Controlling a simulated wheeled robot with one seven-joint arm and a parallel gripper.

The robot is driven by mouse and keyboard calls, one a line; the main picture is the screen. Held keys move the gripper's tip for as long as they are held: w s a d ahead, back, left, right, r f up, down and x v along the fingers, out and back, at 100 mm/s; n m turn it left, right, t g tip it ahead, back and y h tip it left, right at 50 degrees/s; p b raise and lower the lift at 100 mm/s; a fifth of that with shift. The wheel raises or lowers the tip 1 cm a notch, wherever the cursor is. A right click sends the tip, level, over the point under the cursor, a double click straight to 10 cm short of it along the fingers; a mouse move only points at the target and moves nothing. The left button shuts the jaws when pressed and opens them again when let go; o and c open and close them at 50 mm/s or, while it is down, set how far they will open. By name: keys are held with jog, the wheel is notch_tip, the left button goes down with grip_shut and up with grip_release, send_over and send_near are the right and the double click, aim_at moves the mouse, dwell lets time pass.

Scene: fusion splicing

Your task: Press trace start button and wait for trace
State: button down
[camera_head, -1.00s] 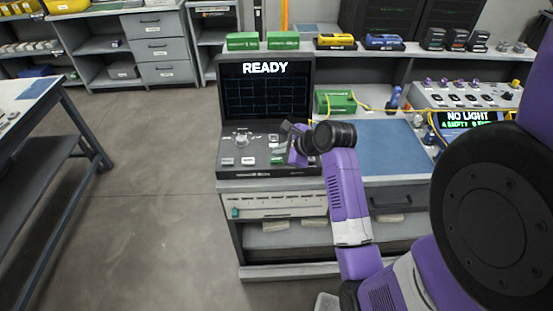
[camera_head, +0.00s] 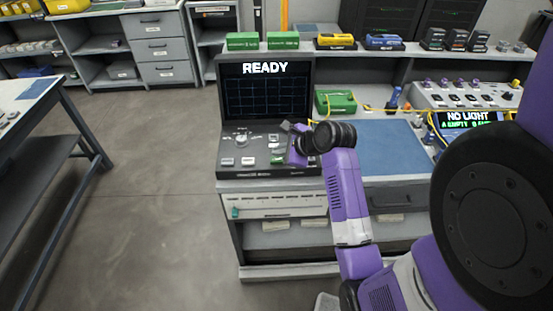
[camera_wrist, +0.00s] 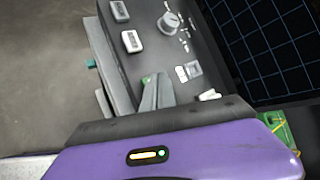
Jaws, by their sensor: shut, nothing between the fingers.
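The trace unit is a dark console (camera_head: 227,172) with a screen (camera_head: 265,90) that reads READY over an empty grid. A green button (camera_head: 277,160) sits on its control panel near the front right. In the wrist view a bit of the green button (camera_wrist: 146,79) shows right by my fingertips, which partly cover it. My gripper (camera_wrist: 158,77) is shut and empty, low over the panel. I cannot tell whether the fingertips touch the button. In the head view my wrist hides part of the panel's right side.
White buttons (camera_head: 227,162) and a knob (camera_head: 241,139) sit left of the green button. A blue mat (camera_head: 395,150) lies to the right. A green box (camera_head: 335,101) with a yellow cable stands behind.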

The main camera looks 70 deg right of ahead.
aim_at(279, 161)
jog(key=shift+f, duration=0.2)
jog(key=shift+f, duration=0.2)
jog(key=shift+f, duration=0.5)
dwell(0.8)
jog(key=shift+r+p, duration=0.1)
jog(key=shift+p, duration=0.25)
jog(key=shift+r+p, duration=0.85)
jog(key=shift+p, duration=0.35)
notch_tip(279, 161, up, 5)
jog(key=p, duration=0.6)
dwell(0.3)
